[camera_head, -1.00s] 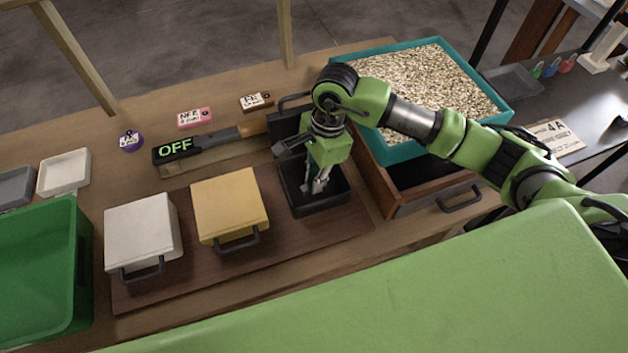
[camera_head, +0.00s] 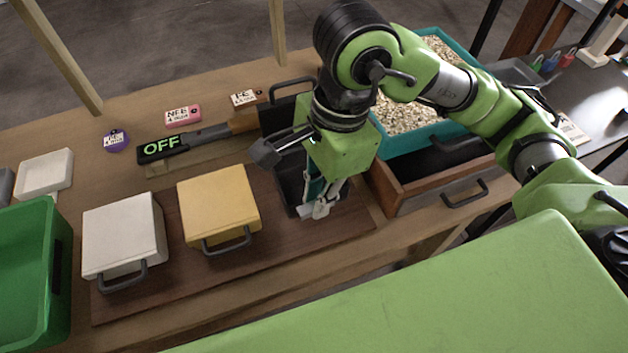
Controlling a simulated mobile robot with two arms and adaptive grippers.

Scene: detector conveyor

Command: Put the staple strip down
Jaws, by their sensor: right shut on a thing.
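My right gripper (camera_head: 320,208) points down over the front of an open black box (camera_head: 287,190) on the brown board. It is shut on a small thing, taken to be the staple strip. The strip is too small and too hidden by the fingers to make out. The gripper and wrist hide much of the box's inside. I cannot tell whether the fingertips are above the box or in front of it. My left gripper is not in view.
A white lidded box (camera_head: 122,235) and a yellow lidded box (camera_head: 217,207) stand left of the black box. A dark detector reading OFF (camera_head: 163,147) lies behind. A teal tray of granules (camera_head: 398,146) sits right, above a wooden drawer (camera_head: 425,190). A green bin (camera_head: 62,285) is far left.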

